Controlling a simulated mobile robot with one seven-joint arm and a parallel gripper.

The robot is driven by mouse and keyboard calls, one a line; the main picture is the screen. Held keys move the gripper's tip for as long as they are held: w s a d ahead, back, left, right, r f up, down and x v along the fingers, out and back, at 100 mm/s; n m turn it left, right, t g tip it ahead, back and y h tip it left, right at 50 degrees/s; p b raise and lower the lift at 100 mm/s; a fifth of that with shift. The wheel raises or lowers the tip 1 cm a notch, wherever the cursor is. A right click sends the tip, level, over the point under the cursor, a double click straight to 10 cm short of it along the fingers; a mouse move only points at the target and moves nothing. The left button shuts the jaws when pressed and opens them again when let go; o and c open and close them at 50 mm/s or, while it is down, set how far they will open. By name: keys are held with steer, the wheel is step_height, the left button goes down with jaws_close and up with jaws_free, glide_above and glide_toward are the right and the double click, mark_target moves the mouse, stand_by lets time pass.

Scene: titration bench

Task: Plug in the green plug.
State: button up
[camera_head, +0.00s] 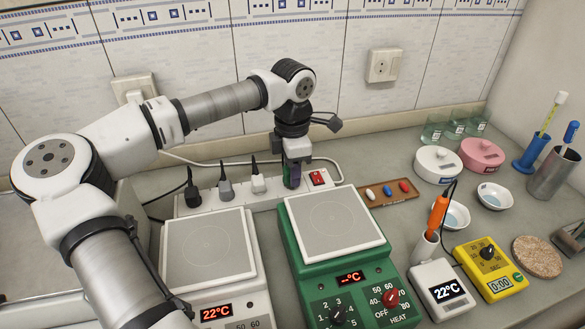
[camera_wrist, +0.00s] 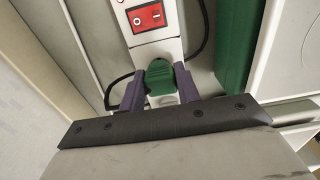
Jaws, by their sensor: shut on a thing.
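The green plug (camera_wrist: 160,82) is between the two dark purple fingers of my gripper (camera_wrist: 159,92) in the wrist view. My gripper is shut on it, over the end of the white power strip (camera_wrist: 152,49) beside the red switch. In the head view my gripper (camera_head: 292,178) points down at the strip (camera_head: 208,201), right of the white plug and left of the red switch (camera_head: 318,178). There the fingers mostly hide the green plug. I cannot tell how far its pins sit in the socket.
A black plug (camera_head: 193,194), a grey plug (camera_head: 225,187) and a white plug (camera_head: 258,182) stand in the strip to the left. A green hotplate (camera_head: 305,262) with a lit display and a white hotplate (camera_head: 180,270) stand in front. A brown tray (camera_head: 388,201) lies to the right.

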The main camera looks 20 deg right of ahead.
steer(key=shift+f+b, duration=0.6)
steer(key=shift+f, duration=0.05)
steer(key=o, duration=1)
steer(key=shift+r, duration=0.15)
step_height(320, 180, up, 14)
steer(key=shift+f+b, duration=0.15)
steer(key=shift+b, duration=0.55)
step_height(320, 180, up, 15)
steer(key=p, duration=1.3)
steer(key=shift+f, duration=0.1)
